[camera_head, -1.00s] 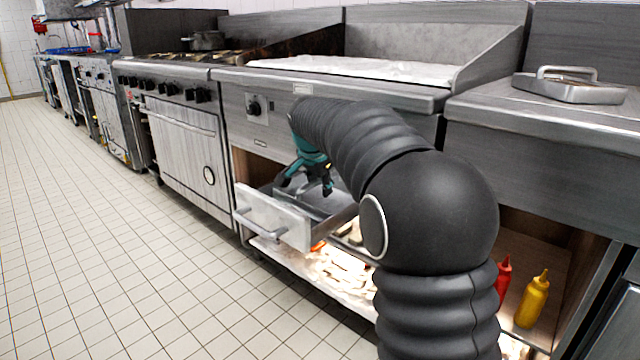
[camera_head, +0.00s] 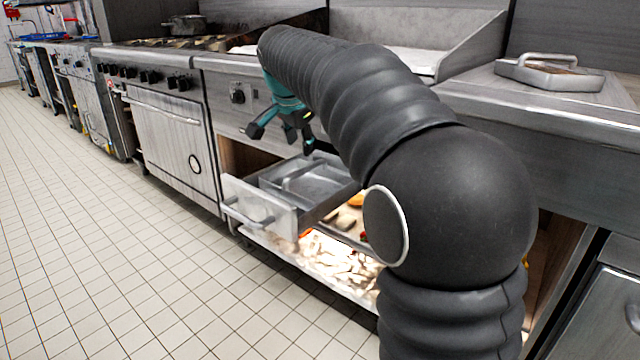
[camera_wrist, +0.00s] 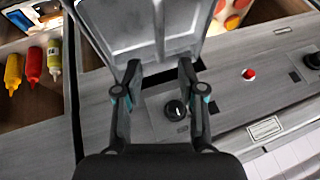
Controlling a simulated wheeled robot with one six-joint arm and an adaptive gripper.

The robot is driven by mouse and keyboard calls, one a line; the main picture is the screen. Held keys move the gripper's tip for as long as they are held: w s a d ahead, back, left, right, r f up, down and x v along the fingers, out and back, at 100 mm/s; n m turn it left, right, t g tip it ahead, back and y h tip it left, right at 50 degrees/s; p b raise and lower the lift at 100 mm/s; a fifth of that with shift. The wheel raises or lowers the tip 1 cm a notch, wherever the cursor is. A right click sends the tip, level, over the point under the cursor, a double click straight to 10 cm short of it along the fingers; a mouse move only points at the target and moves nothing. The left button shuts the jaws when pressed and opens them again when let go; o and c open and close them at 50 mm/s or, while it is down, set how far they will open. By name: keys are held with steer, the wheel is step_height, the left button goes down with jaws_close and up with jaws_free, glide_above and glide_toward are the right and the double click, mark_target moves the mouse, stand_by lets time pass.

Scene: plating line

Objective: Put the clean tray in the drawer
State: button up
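A grey metal tray with a raised handle (camera_head: 318,186) lies inside the pulled-out drawer (camera_head: 262,214) below the griddle counter. In the wrist view the grey tray (camera_wrist: 115,22) shows at the top, partly cut off by the frame edge. My gripper (camera_head: 284,138) is above the drawer, apart from the tray. Its fingers are spread with nothing between them, as the wrist view also shows (camera_wrist: 160,76). A second tray with a handle (camera_head: 545,76) stands on the counter at the right and has brownish marks inside.
A lit lower shelf (camera_head: 325,262) with food pieces is under the drawer. Red, yellow and pale bottles (camera_wrist: 33,66) stand in an open compartment. The oven (camera_head: 165,135) is left of the drawer. The tiled floor (camera_head: 110,270) in front is clear.

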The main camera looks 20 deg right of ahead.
steer(key=s+d+f+n+y, duration=0.1)
steer(key=s+f+n, duration=0.15)
steer(key=s, duration=0.65)
steer(key=s+d+f+n, duration=0.1)
steer(key=s+n, duration=0.2)
steer(key=s, duration=0.6)
steer(key=s+f+n, duration=0.3)
steer(key=s+f, duration=0.3)
steer(key=s, duration=0.2)
steer(key=s+f+n+y, duration=0.1)
steer(key=s+f+n, duration=0.2)
steer(key=s+f, duration=0.4)
steer(key=s, duration=0.2)
steer(key=shift+s+a, duration=0.2)
steer(key=shift+s, duration=0.1)
